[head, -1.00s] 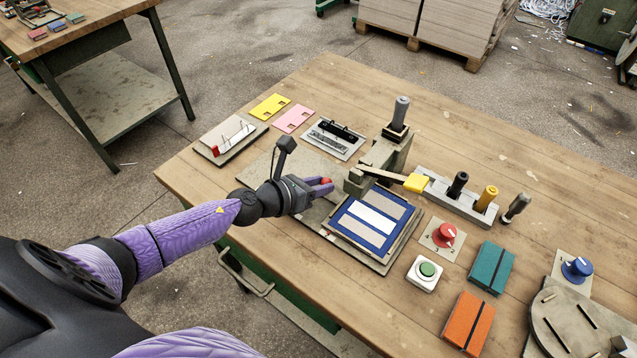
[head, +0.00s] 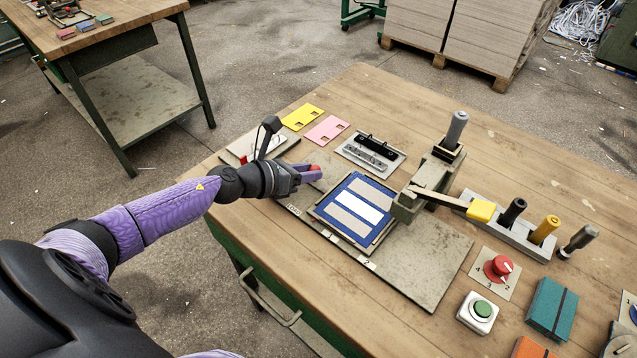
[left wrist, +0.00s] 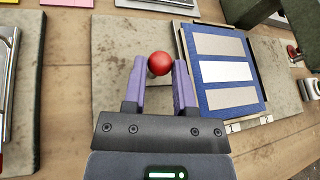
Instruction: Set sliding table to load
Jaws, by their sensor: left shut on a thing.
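The sliding table (head: 374,237) is a plate with a blue top and light strips. It sits on the grey base plate (head: 432,262), left of the press (head: 409,206). Small marks line the base's front edge, with LOAD (head: 293,210) at its left end. The table stands between the LOAD mark and the mark 2. My left gripper (head: 309,173) is shut on the red knob (left wrist: 160,63) at the table's left side. In the left wrist view the purple fingers flank the knob, and the blue table (left wrist: 262,101) shows to its right. My right gripper is out of view.
The press has a grey handle and a yellow-tipped lever (head: 481,211). A tool holder (head: 508,238), red dial (head: 497,269) and green button (head: 482,309) stand at right. A black-clamped plate (head: 370,154) and coloured cards lie behind. The base's right part is bare.

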